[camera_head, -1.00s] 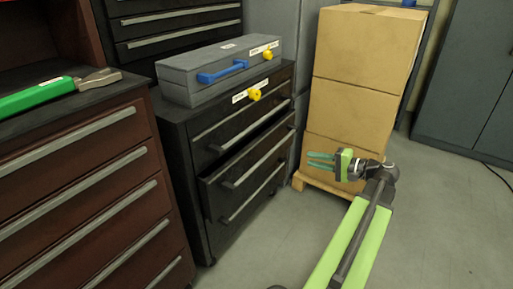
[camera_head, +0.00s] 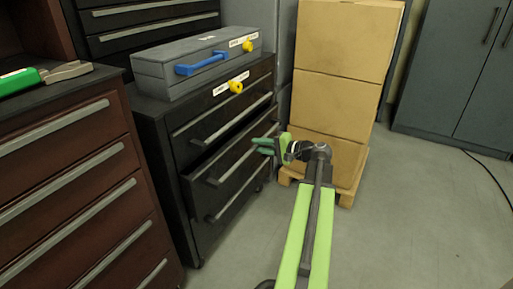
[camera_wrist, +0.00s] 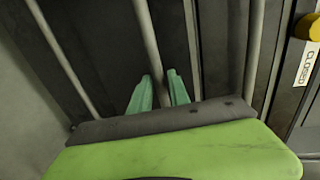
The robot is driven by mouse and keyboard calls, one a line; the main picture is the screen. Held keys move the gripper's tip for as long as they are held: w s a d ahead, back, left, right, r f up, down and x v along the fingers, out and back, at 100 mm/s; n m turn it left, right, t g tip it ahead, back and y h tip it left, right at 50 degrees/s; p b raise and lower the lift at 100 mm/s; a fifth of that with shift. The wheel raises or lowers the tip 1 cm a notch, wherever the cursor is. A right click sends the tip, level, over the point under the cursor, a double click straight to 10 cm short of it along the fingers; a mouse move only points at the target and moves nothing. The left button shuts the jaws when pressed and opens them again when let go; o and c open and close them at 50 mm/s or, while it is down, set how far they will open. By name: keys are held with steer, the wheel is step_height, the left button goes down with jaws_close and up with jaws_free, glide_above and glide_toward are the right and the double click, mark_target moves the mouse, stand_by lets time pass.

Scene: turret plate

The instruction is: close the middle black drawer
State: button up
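The black cabinet (camera_head: 160,150) stands left of centre in the head view. Its middle black drawer (camera_head: 200,190) is pulled partly out, standing forward of the drawers above and below. A long grey handle (camera_head: 228,163) runs along its front. My gripper (camera_head: 262,145) is at the right end of this drawer front, close to the handle. In the wrist view, the green fingers (camera_wrist: 159,75) are apart, with a handle bar (camera_wrist: 149,35) running between them. I cannot tell whether they touch it. The handle's far end is partly hidden by the fingers.
A grey case (camera_head: 200,65) with a blue handle lies on the cabinet. A yellow knob (camera_head: 235,87) is on the cabinet's top edge. Stacked cardboard boxes (camera_head: 335,95) on a pallet stand behind my arm. A brown drawer unit (camera_head: 70,190) is at left.

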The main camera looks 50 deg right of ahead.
steer(key=shift+x, duration=0.8)
jaws_close()
stand_by(0.9)
